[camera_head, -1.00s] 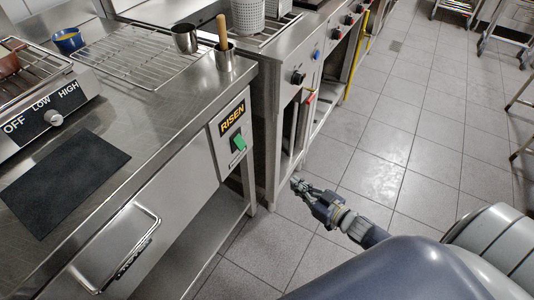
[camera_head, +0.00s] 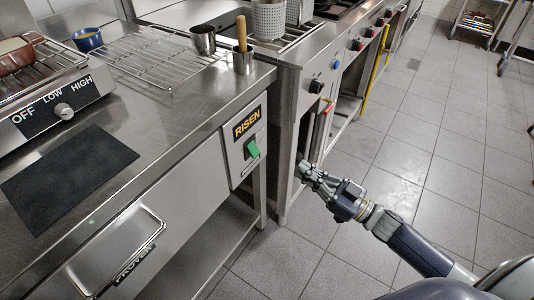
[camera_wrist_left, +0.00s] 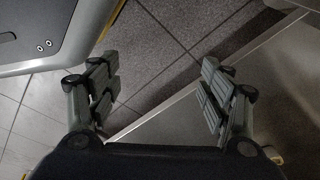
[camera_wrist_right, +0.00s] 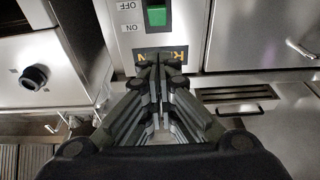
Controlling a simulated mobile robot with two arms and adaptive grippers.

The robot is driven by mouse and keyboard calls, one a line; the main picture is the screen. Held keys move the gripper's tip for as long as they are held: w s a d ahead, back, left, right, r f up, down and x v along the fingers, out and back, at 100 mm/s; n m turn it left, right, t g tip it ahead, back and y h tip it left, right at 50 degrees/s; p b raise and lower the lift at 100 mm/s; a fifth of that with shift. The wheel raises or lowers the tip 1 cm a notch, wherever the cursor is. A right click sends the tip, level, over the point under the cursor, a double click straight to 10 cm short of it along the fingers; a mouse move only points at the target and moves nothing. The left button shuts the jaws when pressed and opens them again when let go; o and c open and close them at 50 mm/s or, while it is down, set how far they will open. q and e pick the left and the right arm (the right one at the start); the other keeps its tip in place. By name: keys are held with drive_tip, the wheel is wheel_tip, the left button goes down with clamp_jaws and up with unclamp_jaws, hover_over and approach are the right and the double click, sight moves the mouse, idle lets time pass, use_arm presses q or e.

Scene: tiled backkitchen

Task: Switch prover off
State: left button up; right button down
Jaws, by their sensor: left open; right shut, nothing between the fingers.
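The prover (camera_head: 190,185) is a steel unit under the left counter, with a handled front marked PROVER. At its right end is a panel labelled RISEN (camera_head: 247,122) with a green rocker switch (camera_head: 252,148). The switch also shows in the right wrist view (camera_wrist_right: 156,14), upside down, beside ON and OFF labels; which side is pressed cannot be told. My right gripper (camera_head: 304,168) is shut and empty, to the right of the panel and apart from the switch in the head view. My left gripper (camera_wrist_left: 160,92) is open and empty, seen only in the left wrist view.
A heater with an OFF LOW HIGH knob (camera_head: 63,111), a dark mat (camera_head: 68,172), a wire rack (camera_head: 140,60) and metal cups (camera_head: 203,40) are on the counter. A cooker with knobs (camera_head: 316,87) stands to the right. The tiled floor (camera_head: 430,130) is open.

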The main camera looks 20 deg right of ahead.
approach(251, 144)
wheel_tip(251, 144, up, 3)
drive_tip(key=w+a, duration=0.1)
use_arm(q)
drive_tip(key=shift+w+d+r+b, duration=0.1)
drive_tip(key=shift+w+r+b, duration=0.2)
drive_tip(key=shift+w+r, duration=0.4)
drive_tip(key=shift+w+d+r+b, duration=0.1)
drive_tip(key=shift+w+r+b, duration=0.25)
drive_tip(key=shift+r, duration=0.55)
use_arm(e)
drive_tip(key=shift+w+a+f, duration=0.45)
drive_tip(key=shift+w+a, duration=0.05)
drive_tip(key=shift+w, duration=0.1)
drive_tip(key=shift+w+a+f, duration=0.45)
drive_tip(key=shift+w+a, duration=0.05)
drive_tip(key=shift+w, duration=0.15)
